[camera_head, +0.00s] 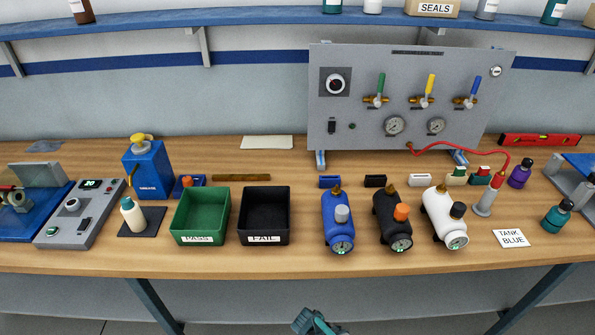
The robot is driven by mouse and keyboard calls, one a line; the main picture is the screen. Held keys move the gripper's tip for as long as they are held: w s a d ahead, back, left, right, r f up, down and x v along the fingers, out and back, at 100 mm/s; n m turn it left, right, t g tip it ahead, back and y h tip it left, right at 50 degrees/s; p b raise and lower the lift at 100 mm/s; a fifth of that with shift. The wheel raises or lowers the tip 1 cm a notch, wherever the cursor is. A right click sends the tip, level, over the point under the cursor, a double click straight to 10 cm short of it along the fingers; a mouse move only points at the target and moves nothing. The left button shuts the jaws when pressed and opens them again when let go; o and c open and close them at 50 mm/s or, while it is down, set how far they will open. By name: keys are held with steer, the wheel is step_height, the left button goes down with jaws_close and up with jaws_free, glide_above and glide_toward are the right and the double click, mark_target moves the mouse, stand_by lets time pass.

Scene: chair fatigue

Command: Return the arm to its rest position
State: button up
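My gripper (318,322) shows only in part at the bottom edge of the picture, a grey and teal shape below the front edge of the workbench (300,262). It is apart from the bench and everything on it. Its fingers are too small and cut off to tell whether they are open or shut. Nothing held shows. The rest of my arm is out of view.
A blue tank (337,232), a black tank (391,228) and a white tank (439,225) stand near the front edge. Left of them are the FAIL bin (264,226) and green PASS bin (198,228). A gauge panel (360,60) stands behind.

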steer(key=s+d+m+g+y+p, duration=0.1)
steer(key=s+d+m+g+y, duration=0.1)
steer(key=s+m, duration=0.5)
steer(key=s+d+r+m+g+y+p, duration=0.1)
steer(key=s+d+m+g+y, duration=0.1)
steer(key=s+m+g+y, duration=0.2)
steer(key=s+m+g, duration=0.1)
steer(key=s+m, duration=0.2)
steer(key=s, duration=0.4)
steer(key=shift+s+r+g, duration=0.25)
steer(key=shift+s+g, duration=0.05)
stand_by(0.6)
